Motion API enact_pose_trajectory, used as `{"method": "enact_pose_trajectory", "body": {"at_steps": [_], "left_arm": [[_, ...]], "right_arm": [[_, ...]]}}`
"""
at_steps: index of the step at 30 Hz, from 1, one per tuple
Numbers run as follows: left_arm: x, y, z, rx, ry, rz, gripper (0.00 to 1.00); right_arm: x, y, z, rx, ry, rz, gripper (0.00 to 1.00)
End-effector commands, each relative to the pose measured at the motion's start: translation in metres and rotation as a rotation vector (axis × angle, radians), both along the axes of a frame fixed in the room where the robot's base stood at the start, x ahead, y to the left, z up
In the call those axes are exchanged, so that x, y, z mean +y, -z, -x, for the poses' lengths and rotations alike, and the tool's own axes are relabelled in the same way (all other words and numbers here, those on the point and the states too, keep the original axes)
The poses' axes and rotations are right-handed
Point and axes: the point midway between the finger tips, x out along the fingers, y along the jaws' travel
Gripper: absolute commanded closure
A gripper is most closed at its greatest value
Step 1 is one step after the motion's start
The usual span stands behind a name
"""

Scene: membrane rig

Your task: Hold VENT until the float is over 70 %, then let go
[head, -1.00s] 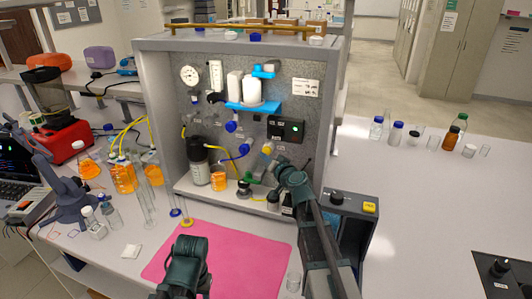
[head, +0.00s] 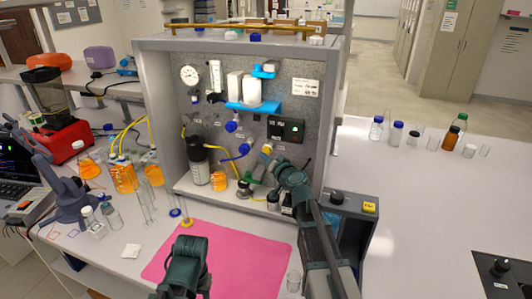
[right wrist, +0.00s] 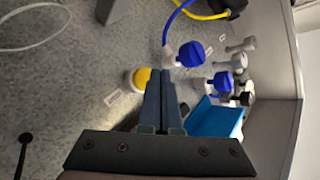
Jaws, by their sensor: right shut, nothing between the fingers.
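A yellow round button (head: 267,149) in a pale collar sits on the rig's grey panel; its label is too small to read. In the right wrist view the button (right wrist: 141,79) shows just beside my fingertips. My right gripper (right wrist: 160,73) is shut and empty, its tips overlapping the button's right edge; I cannot tell whether they touch it. In the head view the right gripper (head: 270,164) is just below the button. A clear upright float tube (head: 215,76) stands at the panel's upper left; its float level is too small to read.
A round gauge (head: 189,75) is left of the tube. Blue knobs (right wrist: 192,54) and a blue shelf (right wrist: 218,121) are close to my right gripper. A dark display (head: 286,129) is above right of the button. A pink mat (head: 225,262) lies in front of the rig.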

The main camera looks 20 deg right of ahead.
Motion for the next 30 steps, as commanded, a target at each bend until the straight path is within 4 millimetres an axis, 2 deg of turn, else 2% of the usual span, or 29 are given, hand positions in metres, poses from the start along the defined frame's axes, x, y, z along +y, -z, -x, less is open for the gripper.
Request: {"method": "enact_pose_trajectory", "body": {"at_steps": [21, 30], "left_arm": [[0.0000, 0.0000, 0.0000, 0.000, 0.000, 0.000, 0.50], [0.0000, -0.0003, 0.0000, 0.000, 0.000, 0.000, 0.50]], "right_arm": [[-0.0001, 0.0000, -0.0001, 0.000, 0.000, 0.000, 1.00], [-0.0046, -0.0003, -0.0071, 0.000, 0.000, 0.000, 1.00]]}}
